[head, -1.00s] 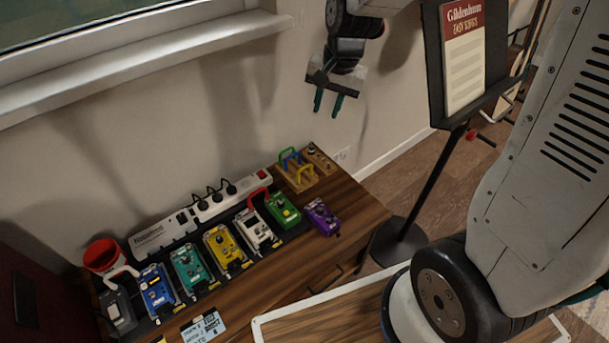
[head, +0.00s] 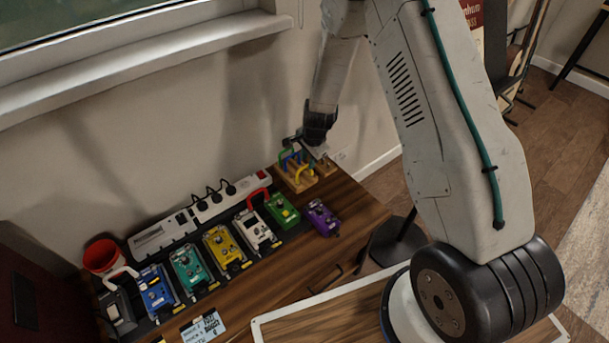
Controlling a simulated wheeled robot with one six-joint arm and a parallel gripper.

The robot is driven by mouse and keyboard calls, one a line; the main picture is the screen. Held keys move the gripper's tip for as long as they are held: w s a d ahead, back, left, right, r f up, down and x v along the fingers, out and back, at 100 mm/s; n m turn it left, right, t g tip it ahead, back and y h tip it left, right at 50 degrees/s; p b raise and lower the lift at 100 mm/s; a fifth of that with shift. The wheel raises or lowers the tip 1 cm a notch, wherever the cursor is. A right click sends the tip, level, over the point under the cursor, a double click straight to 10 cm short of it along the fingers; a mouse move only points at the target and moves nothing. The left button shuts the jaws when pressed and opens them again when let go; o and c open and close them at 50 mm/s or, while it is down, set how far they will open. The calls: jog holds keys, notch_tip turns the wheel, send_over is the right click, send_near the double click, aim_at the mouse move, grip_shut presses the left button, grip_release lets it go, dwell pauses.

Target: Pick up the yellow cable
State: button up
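The yellow cable (head: 304,172) is a short arched lead on a small wooden stand (head: 294,185) at the back right of the wooden table. Blue and green leads (head: 287,157) stand just behind it. My gripper (head: 303,155) is low over the stand, right above and behind the yellow cable. Its fingertips are small and overlap the leads in the picture, so I cannot tell whether they are open or shut or touch the cable.
A row of colored pedals (head: 221,247) and a white power strip (head: 200,214) fill the table left of the stand. A purple pedal (head: 322,217) stands in front of it. The wall is close behind. A red cup (head: 103,255) stands at the far left.

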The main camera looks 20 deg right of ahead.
aim_at(306, 166)
jog(key=f, duration=0.3)
jog(key=w+f, duration=0.1)
jog(key=f, duration=0.1)
jog(key=shift+a, duration=0.4)
jog(key=shift+s, duration=0.1)
grip_shut()
jog(key=shift+r, duration=0.15)
